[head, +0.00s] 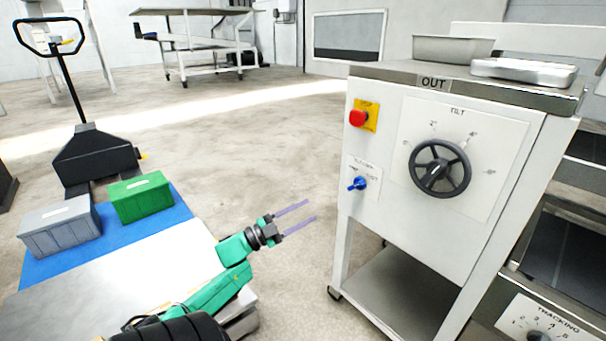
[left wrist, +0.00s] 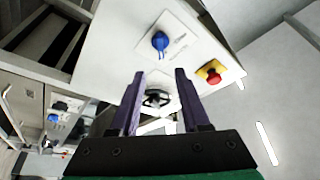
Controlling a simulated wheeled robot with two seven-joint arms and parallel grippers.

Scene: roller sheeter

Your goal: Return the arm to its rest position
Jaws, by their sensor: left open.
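My left arm (head: 220,290) is green and black and reaches from the bottom of the head view toward the machine. Its gripper (head: 304,214) is open with two parallel purple fingers and nothing between them. It is in the air to the left of the machine's white panel, apart from it. In the left wrist view the gripper (left wrist: 162,100) also shows open, with the blue knob (left wrist: 161,40) and the red button (left wrist: 212,76) beyond the fingers. My right gripper is not in view.
The white machine (head: 440,220) stands at right with a handwheel (head: 439,168), a blue knob (head: 357,184) and a red button (head: 357,118). A grey crate (head: 60,228) and a green crate (head: 141,197) sit on a blue surface at left. Open floor lies behind.

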